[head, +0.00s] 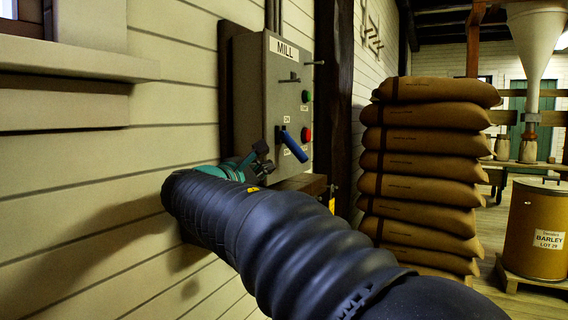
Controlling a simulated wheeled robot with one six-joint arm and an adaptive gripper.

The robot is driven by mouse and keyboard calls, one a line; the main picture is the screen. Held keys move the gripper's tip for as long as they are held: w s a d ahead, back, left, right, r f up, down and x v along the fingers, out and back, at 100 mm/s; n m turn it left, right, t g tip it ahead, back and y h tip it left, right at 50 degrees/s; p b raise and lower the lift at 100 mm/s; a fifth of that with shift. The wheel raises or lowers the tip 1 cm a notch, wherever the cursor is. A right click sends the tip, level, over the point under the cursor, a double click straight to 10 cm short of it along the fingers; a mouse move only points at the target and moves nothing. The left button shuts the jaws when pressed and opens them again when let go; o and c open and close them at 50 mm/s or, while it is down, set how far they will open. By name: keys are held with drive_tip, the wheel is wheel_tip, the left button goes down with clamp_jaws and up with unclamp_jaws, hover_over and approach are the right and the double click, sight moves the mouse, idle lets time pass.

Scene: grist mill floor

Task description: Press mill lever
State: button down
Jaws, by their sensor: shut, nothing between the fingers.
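The mill control box (270,100) is a grey panel labelled "MILL", fixed to the white plank wall. A lever with a blue handle (293,146) sticks out of its lower part and slants down to the right. My gripper (262,158) is at the lower left of the box, just left of the lever. It is shut and empty. A small gap shows between it and the blue handle, though the depth is hard to judge. My dark arm covers the area below the box.
A green button (306,96) and a red button (306,134) sit on the box's right side. A tall stack of brown sacks (425,170) stands to the right. A barley drum (535,230) is at the far right. A window ledge (80,65) juts out at the upper left.

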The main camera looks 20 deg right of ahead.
sight(293, 146)
drive_tip(key=p+x, duration=0.1)
drive_tip(key=x, duration=0.9)
drive_tip(key=shift+d, duration=0.1)
drive_tip(key=shift+s+r+n, duration=0.1)
drive_tip(key=shift+s+n, duration=0.05)
drive_tip(key=shift+n, duration=0.15)
